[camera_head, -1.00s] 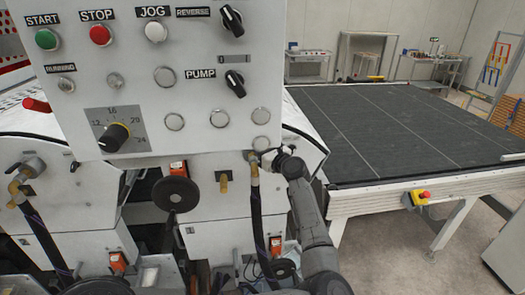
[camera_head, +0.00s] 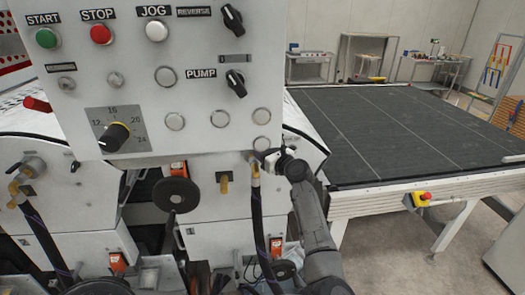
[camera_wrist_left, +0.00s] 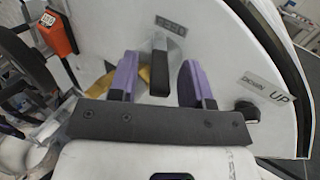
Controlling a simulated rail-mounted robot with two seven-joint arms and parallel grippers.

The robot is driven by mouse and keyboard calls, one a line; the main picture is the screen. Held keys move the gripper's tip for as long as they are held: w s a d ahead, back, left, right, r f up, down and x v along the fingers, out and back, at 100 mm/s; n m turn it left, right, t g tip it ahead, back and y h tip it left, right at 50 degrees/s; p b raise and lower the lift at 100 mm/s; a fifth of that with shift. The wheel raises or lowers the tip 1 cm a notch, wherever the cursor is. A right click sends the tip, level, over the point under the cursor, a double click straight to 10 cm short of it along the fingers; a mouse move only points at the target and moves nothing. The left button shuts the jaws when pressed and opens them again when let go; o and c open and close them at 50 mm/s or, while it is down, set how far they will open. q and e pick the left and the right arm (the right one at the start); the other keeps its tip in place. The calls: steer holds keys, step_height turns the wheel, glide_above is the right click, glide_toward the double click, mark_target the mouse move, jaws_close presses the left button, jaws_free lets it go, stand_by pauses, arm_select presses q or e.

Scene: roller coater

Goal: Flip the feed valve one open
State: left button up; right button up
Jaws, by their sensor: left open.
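My left gripper (camera_wrist_left: 160,85) is open, its two purple fingers on either side of a black lever handle (camera_wrist_left: 159,78) on a white curved panel. I see gaps between the handle and both fingers. A brass piece (camera_wrist_left: 145,74) shows partly behind the left finger. In the head view my left gripper (camera_head: 266,157) is at the brass valve fitting (camera_head: 254,172) with a black hose below it, under the control box; the lever itself is hidden there. The label above the lever is too small to read. My right gripper is out of view.
The control box (camera_head: 185,85) hangs close above the gripper. A black handwheel (camera_head: 176,194) is to the left. A black knob (camera_wrist_left: 246,111) by a DOWN/UP label sits right of the fingers. A dark conveyor bed (camera_head: 390,130) with a red stop button (camera_head: 425,196) is at right.

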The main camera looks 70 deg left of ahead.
arm_select(q)
steer(key=b+v, duration=0.3)
steer(key=v, duration=0.9)
steer(key=shift+d, duration=0.4)
steer(key=shift+w, duration=0.1)
